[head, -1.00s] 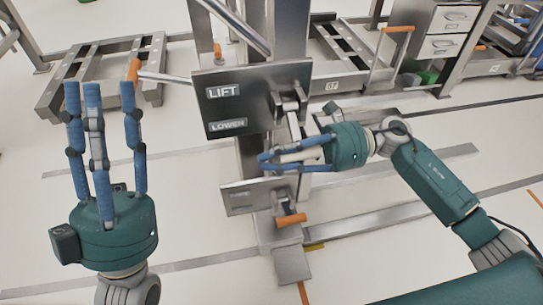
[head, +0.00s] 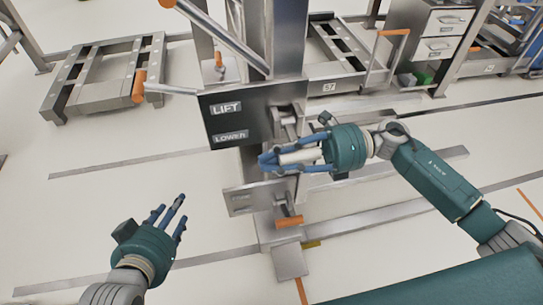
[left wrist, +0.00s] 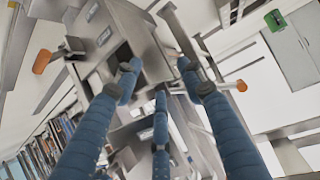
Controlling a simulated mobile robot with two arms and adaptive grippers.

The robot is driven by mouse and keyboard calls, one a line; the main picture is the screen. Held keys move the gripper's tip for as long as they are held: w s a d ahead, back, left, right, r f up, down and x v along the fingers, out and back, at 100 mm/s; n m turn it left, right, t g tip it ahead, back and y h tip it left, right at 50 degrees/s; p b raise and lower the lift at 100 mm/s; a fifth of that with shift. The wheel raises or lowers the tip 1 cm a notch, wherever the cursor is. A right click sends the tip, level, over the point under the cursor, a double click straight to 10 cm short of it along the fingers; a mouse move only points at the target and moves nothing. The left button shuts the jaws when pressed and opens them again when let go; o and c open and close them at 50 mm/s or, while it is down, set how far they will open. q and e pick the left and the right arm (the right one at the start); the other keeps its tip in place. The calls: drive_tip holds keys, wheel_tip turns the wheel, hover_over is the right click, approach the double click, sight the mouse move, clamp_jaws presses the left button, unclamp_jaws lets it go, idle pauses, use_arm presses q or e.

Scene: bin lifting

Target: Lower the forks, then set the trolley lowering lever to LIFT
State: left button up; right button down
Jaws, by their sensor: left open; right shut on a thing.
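The sign plate (head: 240,121) on the trolley's steel column (head: 290,45) reads LIFT above LOWER. A metal lever mount (head: 287,115) sticks out at its right edge. My right gripper (head: 268,160) is just below the plate, its fingers closed around the lever there; the lever's handle is mostly hidden, so its setting cannot be told. My left gripper (head: 175,212) is open and empty at the lower left, apart from the trolley. In the left wrist view its fingers (left wrist: 155,90) are spread with nothing held. I cannot make out the forks.
An orange-ended rod (head: 138,88) sticks out left of the plate. A smaller plate (head: 250,197) and an orange-handled pedal lever (head: 288,221) are lower on the trolley. A steel rack (head: 100,75) and drawers (head: 440,30) stand behind.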

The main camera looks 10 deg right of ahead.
use_arm(q)
drive_tip(key=s+a+f+g+y+p, duration=0.1)
drive_tip(key=s+a+f+g+p, duration=0.1)
drive_tip(key=s+f+g, duration=0.2)
drive_tip(key=s+a+f+g+y+p, duration=0.1)
drive_tip(key=s+a+f+g+p, duration=0.1)
drive_tip(key=s, duration=0.9)
drive_tip(key=shift+a+f+g+p, duration=0.3)
drive_tip(key=shift+a+f+g, duration=0.15)
drive_tip(key=shift+f+g, duration=0.5)
use_arm(e)
drive_tip(key=shift+w+d+r+m, duration=0.1)
drive_tip(key=shift+w+r+m, duration=0.15)
drive_tip(key=shift+r+m, duration=0.55)
drive_tip(key=shift+w+a+r+m, duration=0.1)
drive_tip(key=shift+w+r+m, duration=0.2)
drive_tip(key=shift+r+m, duration=0.45)
drive_tip(key=shift+w+d+r+m, duration=0.1)
drive_tip(key=shift+w+r+m, duration=0.15)
drive_tip(key=shift+r+m, duration=0.5)
use_arm(q)
drive_tip(key=shift+r, duration=0.1)
use_arm(e)
drive_tip(key=shift+r, duration=0.2)
